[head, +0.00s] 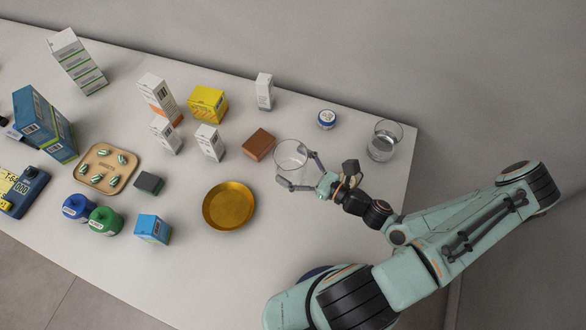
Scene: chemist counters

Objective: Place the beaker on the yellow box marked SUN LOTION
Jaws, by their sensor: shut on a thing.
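My gripper (300,172) is shut on a clear glass beaker (291,153), with its fingers around the glass, right of the brown box. Whether the beaker touches the counter or hangs above it, I cannot tell. The yellow box (208,103) stands at the back of the counter, up and left of my gripper; its marking is too small to read. Its top looks bare. A second clear glass vessel (384,141) stands at the right end of the counter, apart from my gripper.
A brown box (258,144) and white cartons (209,142) (264,91) stand around the yellow box. A gold dish (229,206) lies in front. A small blue-and-white jar (326,119) stands at the back right. The counter (330,234) is bare at the front right.

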